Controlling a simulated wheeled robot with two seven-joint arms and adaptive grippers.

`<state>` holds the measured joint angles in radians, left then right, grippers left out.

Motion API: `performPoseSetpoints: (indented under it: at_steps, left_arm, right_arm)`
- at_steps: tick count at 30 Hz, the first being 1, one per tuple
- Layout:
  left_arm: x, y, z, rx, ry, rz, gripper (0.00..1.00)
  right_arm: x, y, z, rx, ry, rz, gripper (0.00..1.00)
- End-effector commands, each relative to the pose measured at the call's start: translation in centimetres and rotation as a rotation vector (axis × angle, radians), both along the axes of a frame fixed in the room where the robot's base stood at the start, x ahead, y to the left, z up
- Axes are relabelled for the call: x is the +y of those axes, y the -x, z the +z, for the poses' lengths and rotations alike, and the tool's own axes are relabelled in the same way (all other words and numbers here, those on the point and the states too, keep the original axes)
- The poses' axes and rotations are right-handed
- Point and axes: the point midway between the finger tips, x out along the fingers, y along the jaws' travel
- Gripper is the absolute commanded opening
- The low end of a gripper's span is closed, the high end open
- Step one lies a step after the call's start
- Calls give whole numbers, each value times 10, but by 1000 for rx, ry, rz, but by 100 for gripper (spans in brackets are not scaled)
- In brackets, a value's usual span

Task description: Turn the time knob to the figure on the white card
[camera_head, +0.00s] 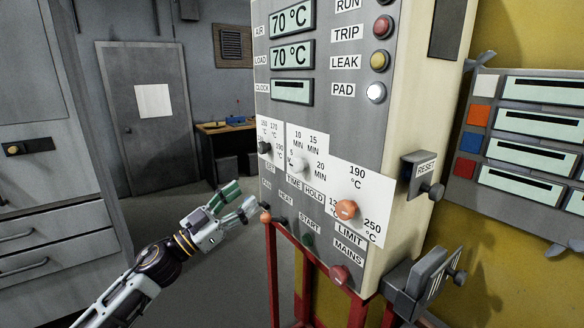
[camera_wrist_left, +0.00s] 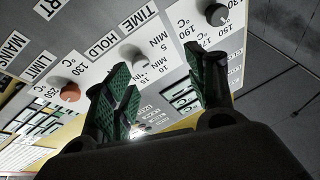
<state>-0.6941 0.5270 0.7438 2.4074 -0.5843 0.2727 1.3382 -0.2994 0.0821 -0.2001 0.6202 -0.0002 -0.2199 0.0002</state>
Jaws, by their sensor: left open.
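The time knob (camera_head: 298,164) is a pale round knob on a white plate of the oven panel, with 5, 10, 15 and 20 MIN around it and TIME below. Its pointer is too small to read. My left gripper (camera_head: 238,198) is open and empty, left of and below the knob, apart from the panel. In the left wrist view the time knob (camera_wrist_left: 133,57) shows beyond the green-padded fingers of my left gripper (camera_wrist_left: 165,85), nearer the left finger. A blank-looking white sheet (camera_head: 153,100) hangs on the door; no figure is readable. My right gripper is not in view.
A black knob (camera_head: 264,148) and an orange limit knob (camera_head: 346,209) flank the time knob. Small buttons, including an orange one (camera_head: 265,217), lie below. A reset box (camera_head: 418,174) juts from the panel's right side. Red legs (camera_head: 272,270) stand under the panel. Free room lies left of it.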

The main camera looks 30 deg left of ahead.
Motion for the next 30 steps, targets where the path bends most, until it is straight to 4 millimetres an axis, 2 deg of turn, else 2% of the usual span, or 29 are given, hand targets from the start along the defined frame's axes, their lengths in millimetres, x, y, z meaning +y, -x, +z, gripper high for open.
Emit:
performPoseSetpoints:
  at_steps: [3,9,30]
  left_arm:
    - [-18,6,11,8,62,-78,56]
    - [-34,12,18,39,162,-172,56]
    - [-40,11,21,53,204,-207,56]
  right_arm:
    - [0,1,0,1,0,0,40]
    - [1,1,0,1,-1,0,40]
    - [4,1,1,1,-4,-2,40]
